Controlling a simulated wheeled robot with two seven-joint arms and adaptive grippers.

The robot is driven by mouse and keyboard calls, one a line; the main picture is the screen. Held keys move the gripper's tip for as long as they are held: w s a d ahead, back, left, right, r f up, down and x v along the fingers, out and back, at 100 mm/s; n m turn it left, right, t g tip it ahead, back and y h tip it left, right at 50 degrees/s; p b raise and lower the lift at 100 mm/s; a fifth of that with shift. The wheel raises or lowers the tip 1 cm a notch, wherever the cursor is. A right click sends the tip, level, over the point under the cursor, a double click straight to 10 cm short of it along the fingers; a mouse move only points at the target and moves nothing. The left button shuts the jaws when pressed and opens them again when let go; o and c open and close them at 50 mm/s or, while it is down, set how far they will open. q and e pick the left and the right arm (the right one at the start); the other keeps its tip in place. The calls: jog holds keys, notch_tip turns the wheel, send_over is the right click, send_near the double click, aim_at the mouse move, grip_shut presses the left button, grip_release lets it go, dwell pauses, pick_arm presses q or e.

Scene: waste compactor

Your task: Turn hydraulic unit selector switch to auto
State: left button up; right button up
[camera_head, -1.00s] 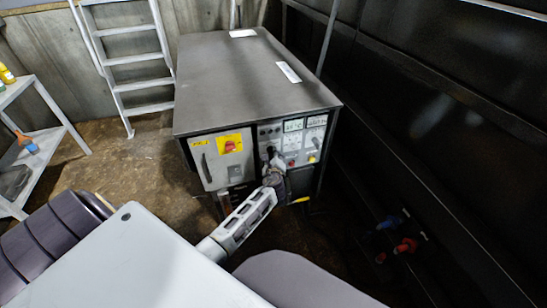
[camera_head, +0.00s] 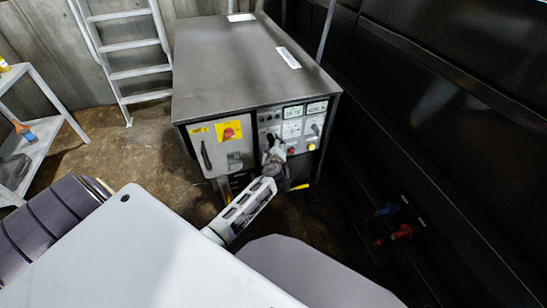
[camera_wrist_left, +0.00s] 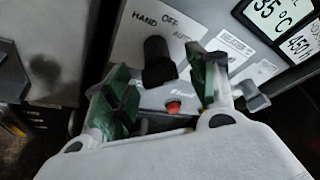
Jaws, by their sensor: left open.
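The hydraulic unit (camera_head: 245,65) is a grey cabinet with a control panel on its front. In the left wrist view, a black selector knob (camera_wrist_left: 156,58) sits on a pale plate marked HAND, OFF and AUTO. The knob stands roughly upright in the picture; its exact pointing is hard to tell. My left gripper (camera_head: 273,150) is in front of the panel. In the left wrist view its green-padded fingers are open, one on each side of the knob, with gaps visible. My right gripper is not in view.
A red button (camera_wrist_left: 173,107) sits below the knob, and another grey switch (camera_wrist_left: 252,97) is to its right. A red and yellow main switch (camera_head: 229,131) is on the left door. A shelf (camera_head: 42,130) stands at far left, a ladder (camera_head: 135,72) behind.

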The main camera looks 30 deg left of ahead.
pick_arm(q)
jog(key=v, duration=1)
jog(key=shift+s, duration=0.15)
jog(key=shift+d, duration=0.15)
jog(key=shift+n, duration=0.3)
dwell(0.3)
